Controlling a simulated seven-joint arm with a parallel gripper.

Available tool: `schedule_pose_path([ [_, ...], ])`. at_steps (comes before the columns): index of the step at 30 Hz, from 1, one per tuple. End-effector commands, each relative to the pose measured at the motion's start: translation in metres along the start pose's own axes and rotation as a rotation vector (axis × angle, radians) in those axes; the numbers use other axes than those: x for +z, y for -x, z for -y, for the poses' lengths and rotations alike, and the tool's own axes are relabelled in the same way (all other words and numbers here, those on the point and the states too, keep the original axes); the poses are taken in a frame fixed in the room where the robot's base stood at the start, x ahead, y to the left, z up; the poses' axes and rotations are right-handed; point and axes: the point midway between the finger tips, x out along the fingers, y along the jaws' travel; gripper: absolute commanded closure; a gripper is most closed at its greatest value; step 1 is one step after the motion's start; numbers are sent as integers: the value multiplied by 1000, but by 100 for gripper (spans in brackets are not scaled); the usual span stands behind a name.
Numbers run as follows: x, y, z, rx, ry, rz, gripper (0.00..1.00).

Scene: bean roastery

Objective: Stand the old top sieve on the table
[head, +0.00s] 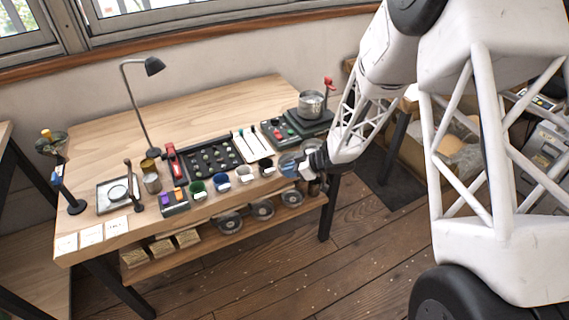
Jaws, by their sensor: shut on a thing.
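My gripper (308,169) is at the front right part of the table (225,105), low over its edge. It is shut on a round grey-blue thing (289,164), which looks like the old top sieve. The wrist hides its right part, and I cannot tell whether it touches the tabletop. A silver round vessel (311,102), perhaps more sieves, stands on a dark base (312,124) at the right back of the table, beyond my gripper.
A lamp (135,100) stands at the back left. The tabletop's back middle is clear.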

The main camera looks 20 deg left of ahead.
Motion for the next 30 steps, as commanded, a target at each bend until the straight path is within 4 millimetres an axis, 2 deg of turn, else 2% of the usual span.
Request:
schedule_pose_path([
  [6,-6,-15,-32,-1,1,0,100],
  [13,-11,-28,-58,0,0,0,100],
  [18,-13,-31,-67,0,0,0,100],
  [30,-14,-32,-68,0,0,0,100],
])
